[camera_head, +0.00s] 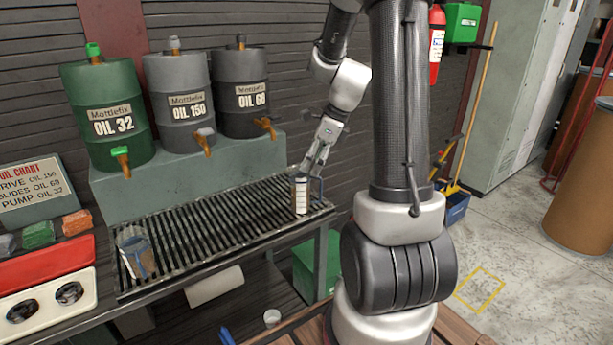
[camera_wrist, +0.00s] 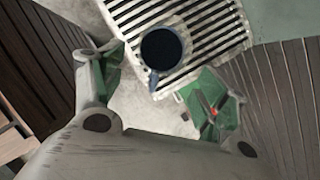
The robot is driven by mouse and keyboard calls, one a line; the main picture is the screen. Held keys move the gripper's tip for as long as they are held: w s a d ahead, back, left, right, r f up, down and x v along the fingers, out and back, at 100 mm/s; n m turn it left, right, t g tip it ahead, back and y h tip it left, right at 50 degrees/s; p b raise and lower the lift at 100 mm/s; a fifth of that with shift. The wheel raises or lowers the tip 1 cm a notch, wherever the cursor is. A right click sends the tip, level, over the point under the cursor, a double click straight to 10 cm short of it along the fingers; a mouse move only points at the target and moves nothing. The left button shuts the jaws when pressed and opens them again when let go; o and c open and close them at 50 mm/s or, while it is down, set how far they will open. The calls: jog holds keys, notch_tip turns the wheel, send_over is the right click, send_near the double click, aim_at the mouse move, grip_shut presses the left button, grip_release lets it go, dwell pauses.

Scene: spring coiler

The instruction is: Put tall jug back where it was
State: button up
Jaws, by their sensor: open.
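The tall jug (camera_head: 300,194) stands upright at the right end of the slatted drip rack (camera_head: 215,232). It is slim, with a pale label and a blue handle. In the wrist view I look down into its dark round mouth (camera_wrist: 161,47), with the blue handle pointing toward me. My gripper (camera_head: 314,165) is open and empty at the jug's upper part. In the wrist view the green-padded fingers (camera_wrist: 160,85) are spread wide, with the handle between them and the mouth just beyond. I cannot tell whether a finger touches the jug. A wider clear jug (camera_head: 136,254) stands at the rack's left end.
Drums marked OIL 32 (camera_head: 105,115), OIL 150 (camera_head: 181,100) and OIL 68 (camera_head: 240,92) stand on a ledge behind the rack, taps facing forward. An oil chart (camera_head: 30,188) and a red-and-cream unit (camera_head: 48,285) are at the left. The rack's middle is clear.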

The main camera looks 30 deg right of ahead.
jog(key=s+a+r+n+h, duration=0.1)
jog(key=s+a+r+n, duration=0.4)
jog(key=s+r+n, duration=0.45)
jog(key=s+a+r+n+t+h, duration=0.1)
jog(key=s+a+r+n+h, duration=0.1)
jog(key=s+n, duration=0.9)
jog(key=a+r+n, duration=0.1)
jog(key=n, duration=0.5)
jog(key=shift+s+r, duration=0.2)
jog(key=shift+s, duration=0.15)
